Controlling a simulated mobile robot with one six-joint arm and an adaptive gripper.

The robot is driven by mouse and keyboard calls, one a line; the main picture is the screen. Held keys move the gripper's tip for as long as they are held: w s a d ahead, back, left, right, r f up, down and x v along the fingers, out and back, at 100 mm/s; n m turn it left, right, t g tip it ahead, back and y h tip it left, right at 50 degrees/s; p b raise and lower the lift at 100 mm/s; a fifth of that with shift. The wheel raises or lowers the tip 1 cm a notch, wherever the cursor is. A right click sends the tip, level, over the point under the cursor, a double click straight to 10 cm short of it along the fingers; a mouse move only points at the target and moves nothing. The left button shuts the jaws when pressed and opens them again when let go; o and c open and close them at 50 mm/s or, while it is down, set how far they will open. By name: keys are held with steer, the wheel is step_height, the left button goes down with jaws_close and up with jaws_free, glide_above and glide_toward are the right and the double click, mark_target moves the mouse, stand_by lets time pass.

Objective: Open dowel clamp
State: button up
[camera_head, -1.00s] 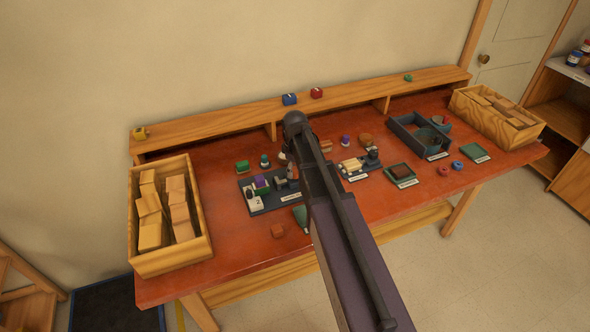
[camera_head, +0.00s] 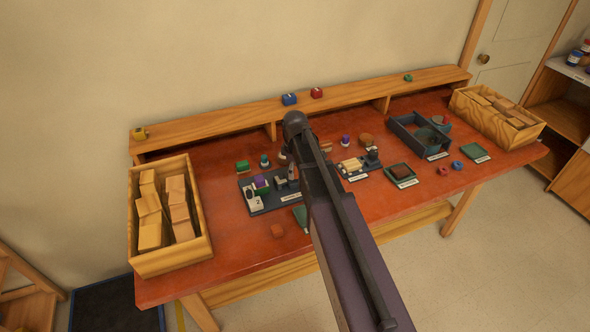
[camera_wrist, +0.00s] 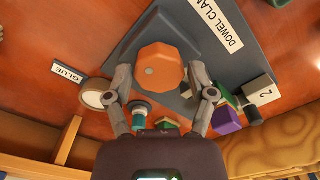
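The dowel clamp is a dark grey base plate (camera_head: 262,208) on the red bench in the head view; its label starts "DOWEL CLA" in the wrist view. An orange faceted knob (camera_wrist: 158,70) stands on the plate (camera_wrist: 205,60) in the wrist view. My gripper (camera_wrist: 162,78) is around the knob, one finger on each side. The fingers are apart, and I cannot tell whether they touch the knob. In the head view my arm hides part of the clamp.
A white block marked 2 (camera_wrist: 262,94) and a purple block (camera_wrist: 226,121) sit close to the right finger. A round pale-topped item (camera_wrist: 97,96) is by the left finger near the GLUE label (camera_wrist: 68,73). Wooden bins (camera_head: 203,243) flank the bench.

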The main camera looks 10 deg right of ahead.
steer(key=shift+o, duration=0.3)
steer(key=shift+m, duration=0.5)
